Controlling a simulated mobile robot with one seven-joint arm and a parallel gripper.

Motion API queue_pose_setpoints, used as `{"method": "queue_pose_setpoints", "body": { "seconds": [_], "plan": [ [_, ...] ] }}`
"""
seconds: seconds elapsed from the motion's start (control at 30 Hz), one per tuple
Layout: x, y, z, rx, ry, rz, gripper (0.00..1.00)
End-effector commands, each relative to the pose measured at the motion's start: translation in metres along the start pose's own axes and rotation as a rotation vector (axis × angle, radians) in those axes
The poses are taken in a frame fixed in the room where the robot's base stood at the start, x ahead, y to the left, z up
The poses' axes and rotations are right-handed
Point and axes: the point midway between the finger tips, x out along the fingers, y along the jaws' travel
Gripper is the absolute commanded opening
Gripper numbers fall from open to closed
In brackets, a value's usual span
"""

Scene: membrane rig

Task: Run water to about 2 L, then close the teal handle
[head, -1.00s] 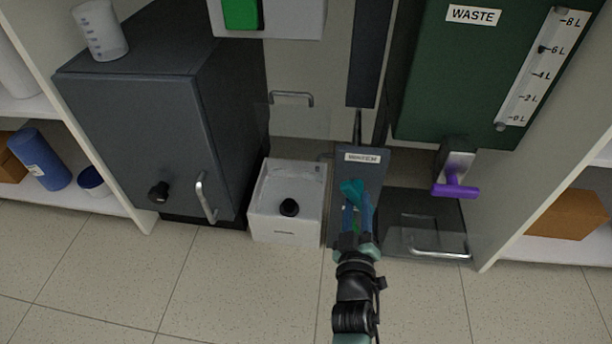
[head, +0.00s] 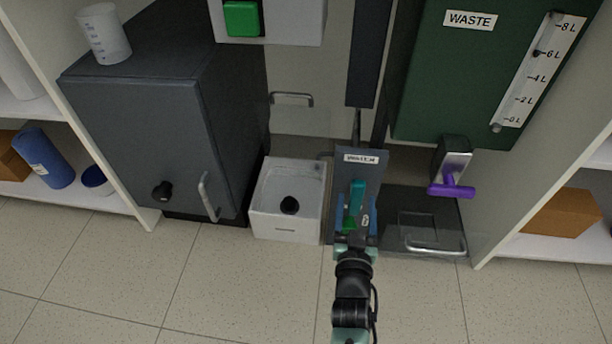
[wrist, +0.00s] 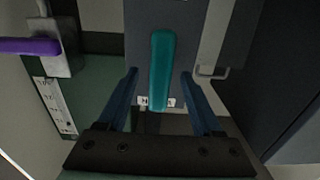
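The teal handle (head: 357,196) stands upright on the dark panel labelled WATER (head: 372,170). My gripper (head: 355,212) is in front of it, with its blue fingers spread. In the wrist view the teal handle (wrist: 161,68) lies between the two open fingertips (wrist: 160,75), with a gap on each side. A dark green WASTE tank (head: 450,80) carries a white scale (head: 530,85) marked 0 to 8 L, with a dark marker near 6 L. I cannot tell a water level or whether water runs.
A purple handle (head: 452,190) sits below the WASTE tank, right of my gripper. A white basin (head: 270,220) with a black knob is at left. A dark cabinet (head: 130,130) and shelves flank the rig. The tiled floor in front is clear.

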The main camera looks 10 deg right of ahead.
Motion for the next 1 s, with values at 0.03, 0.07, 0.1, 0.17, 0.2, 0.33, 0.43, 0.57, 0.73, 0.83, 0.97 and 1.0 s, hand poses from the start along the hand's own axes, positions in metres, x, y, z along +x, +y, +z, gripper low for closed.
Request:
{"method": "queue_pose_setpoints", "body": {
  "seconds": [0.03, 0.07, 0.1, 0.17, 0.2, 0.33, 0.43, 0.57, 0.73, 0.83, 0.97, 1.0],
  "plan": [
    [0.0, 0.0, 0.0, -0.001, 0.0, 0.0, 0.78],
    [0.0, 0.0, 0.0, -0.001, 0.0, 0.0, 0.83],
    [0.0, 0.0, 0.0, -0.001, 0.0, 0.0, 0.9],
    [0.0, 0.0, 0.0, -0.001, 0.0, 0.0, 0.9],
    [0.0, 0.0, 0.0, -0.001, 0.0, 0.0, 0.9],
    [0.0, 0.0, 0.0, -0.002, 0.0, -0.001, 0.9],
    [-0.003, 0.0, 0.0, -0.001, -0.001, -0.001, 0.9],
    [-0.015, -0.001, 0.0, -0.003, -0.002, -0.002, 0.9],
    [-0.032, 0.0, 0.0, -0.002, -0.002, -0.001, 0.9],
    [-0.042, 0.0, 0.0, -0.002, -0.002, -0.001, 0.9],
    [-0.055, -0.001, 0.0, -0.002, -0.003, -0.001, 0.9],
    [-0.059, 0.0, -0.001, -0.003, -0.002, -0.001, 0.9]
  ]
}}
